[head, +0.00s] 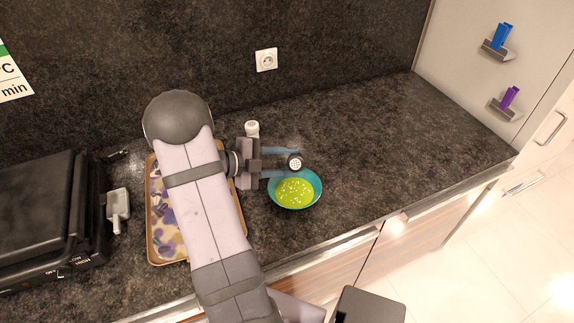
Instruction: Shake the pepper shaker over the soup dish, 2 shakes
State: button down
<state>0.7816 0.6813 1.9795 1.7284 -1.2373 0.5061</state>
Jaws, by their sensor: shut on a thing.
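The pepper shaker (295,163) is between the two blue fingers of my gripper (292,162). Its round, dotted, dark-rimmed top faces the camera, and most of its body is hidden below. My gripper is shut on it. In the picture, the shaker overlaps the far rim of the soup dish (316,197), a teal bowl on the dark counter. The dish holds yellow-green soup with pale specks. The shaker's exact height above the dish is hard to tell from this view.
A second, white shaker (252,129) stands behind my gripper. A patterned tray (157,255) lies under my arm, beside a black grill appliance (40,220) at the left. The counter (400,140) right of the dish is clear. Blue and purple items sit on wall holders at right.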

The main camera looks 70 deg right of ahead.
dwell(0.3)
jog(key=shift+f+b, duration=0.35)
jog(key=shift+b, duration=0.65)
jog(key=b, duration=0.2)
jog(key=m+h+b, duration=0.1)
jog(key=b, duration=0.1)
jog(key=shift+d+f+m, duration=0.2)
jog(key=shift+f+m, duration=0.05)
jog(key=shift+m, duration=0.05)
jog(key=shift+w+r+h+b, duration=0.1)
jog(key=shift+r+h+b, duration=0.1)
jog(key=shift+h+b, duration=0.1)
jog(key=shift+f, duration=0.15)
jog(key=m+b, duration=0.1)
jog(key=b, duration=0.2)
jog(key=h+b, duration=0.1)
jog(key=b, duration=0.2)
jog(key=shift+d+f+m, duration=0.15)
jog(key=shift+f+m, duration=0.2)
jog(key=shift+m, duration=0.05)
jog(key=shift+r+g+b, duration=0.1)
jog(key=shift+g+b, duration=0.2)
jog(key=shift+b, duration=0.2)
